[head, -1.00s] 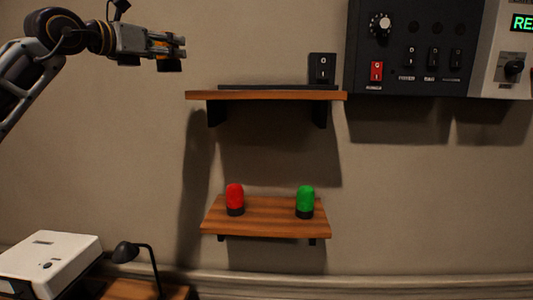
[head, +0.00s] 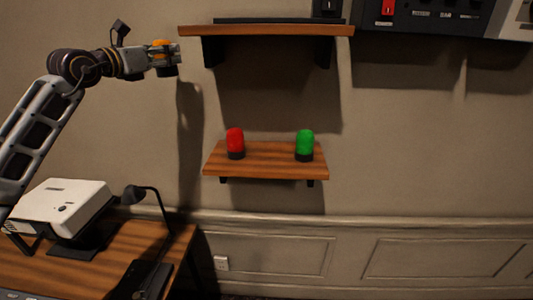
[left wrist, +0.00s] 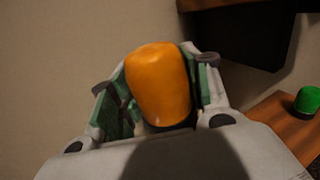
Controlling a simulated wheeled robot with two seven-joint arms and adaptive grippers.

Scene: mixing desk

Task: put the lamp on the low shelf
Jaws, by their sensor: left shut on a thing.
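My left gripper (head: 164,58) is shut on an orange lamp (left wrist: 160,84), seen between its fingers in the left wrist view. In the head view the lamp's orange top and dark base show at the gripper, in the air left of the upper shelf. The low shelf (head: 265,172) is a wooden board on the wall, below and to the right of the gripper. A red lamp (head: 235,142) stands upright on its left part and a green lamp (head: 304,143) on its right part, with bare wood between them. My right gripper is not in view.
The upper wooden shelf (head: 265,31) overhangs above the low shelf and carries a dark flat thing. A desk (head: 110,262) at lower left holds a white projector (head: 70,205) and a black desk lamp (head: 150,200). A dark control panel (head: 435,18) is at upper right.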

